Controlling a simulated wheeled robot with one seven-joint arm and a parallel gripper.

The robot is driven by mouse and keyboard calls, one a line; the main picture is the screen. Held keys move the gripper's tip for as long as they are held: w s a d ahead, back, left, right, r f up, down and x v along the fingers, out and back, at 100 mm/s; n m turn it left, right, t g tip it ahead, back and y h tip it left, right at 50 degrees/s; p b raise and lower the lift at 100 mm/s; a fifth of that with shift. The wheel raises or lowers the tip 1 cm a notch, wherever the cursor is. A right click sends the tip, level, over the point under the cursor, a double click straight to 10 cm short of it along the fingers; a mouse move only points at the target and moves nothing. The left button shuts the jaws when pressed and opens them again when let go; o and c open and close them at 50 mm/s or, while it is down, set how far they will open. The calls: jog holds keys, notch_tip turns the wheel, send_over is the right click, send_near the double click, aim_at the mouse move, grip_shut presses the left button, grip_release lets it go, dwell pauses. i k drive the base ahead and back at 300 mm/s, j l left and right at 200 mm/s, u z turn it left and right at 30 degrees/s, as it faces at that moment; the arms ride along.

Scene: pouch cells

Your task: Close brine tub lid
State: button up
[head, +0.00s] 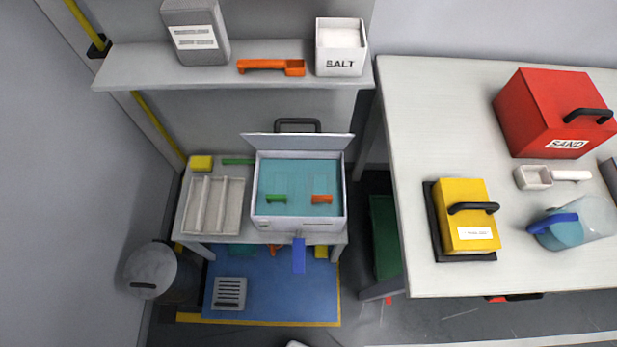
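The brine tub (262,223) is a white box on a low grey table, with teal liquid inside. Its lid (298,141) is open, raised along the back edge and seen nearly edge-on. A dark handle (297,122) shows behind the lid's upper edge. Two pale flat shapes are in the liquid, one with a green clip (276,199) and one with an orange clip (322,199). My gripper is not in view.
The shelf (120,68) above holds a SALT box (340,48). A larger table (420,150) stands right.

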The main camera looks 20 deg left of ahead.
aim_at(276, 140)
jog(key=u, duration=0.85)
jog(key=i+j+z, duration=0.1)
jog(key=i+j, duration=0.1)
jog(key=i, duration=0.05)
